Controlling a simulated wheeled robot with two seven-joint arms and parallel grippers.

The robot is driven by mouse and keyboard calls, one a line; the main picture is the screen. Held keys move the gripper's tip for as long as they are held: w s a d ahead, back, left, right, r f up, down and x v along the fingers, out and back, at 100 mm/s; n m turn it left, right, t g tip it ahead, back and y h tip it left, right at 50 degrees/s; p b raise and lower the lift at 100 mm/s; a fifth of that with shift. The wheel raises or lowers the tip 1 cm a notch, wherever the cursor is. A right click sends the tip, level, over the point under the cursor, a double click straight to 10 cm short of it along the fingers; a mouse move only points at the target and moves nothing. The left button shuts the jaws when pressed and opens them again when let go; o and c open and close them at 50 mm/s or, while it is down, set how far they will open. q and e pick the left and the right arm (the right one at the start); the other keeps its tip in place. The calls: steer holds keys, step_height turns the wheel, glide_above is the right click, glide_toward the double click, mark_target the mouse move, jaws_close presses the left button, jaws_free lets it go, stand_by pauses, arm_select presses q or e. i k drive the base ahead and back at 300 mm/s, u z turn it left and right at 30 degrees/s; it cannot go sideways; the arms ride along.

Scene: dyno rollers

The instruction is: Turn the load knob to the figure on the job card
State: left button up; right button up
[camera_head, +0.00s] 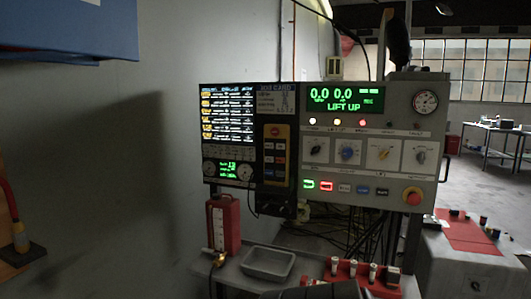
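A grey control panel (445,110) stands right of centre. It has a row of knobs: a black knob (316,150), a blue knob (348,153), a yellow knob (384,154) and a grey knob (420,157). Their labels are too small to read, so I cannot tell which is the load knob. The green display (345,97) reads 0.0, 0.0 and LIFT UP. A small card (275,99) that looks like the job card is at the top of the black panel to the left; its figures are unreadable.
A red emergency button (412,196) sits at the panel's lower right, with small buttons left of it. Below are a grey tray (268,264), a red canister (224,222) and a red rack (361,277). A blue box (70,30) juts in at upper left.

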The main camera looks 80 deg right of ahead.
mark_target(347, 152)
steer(key=z, duration=1.9)
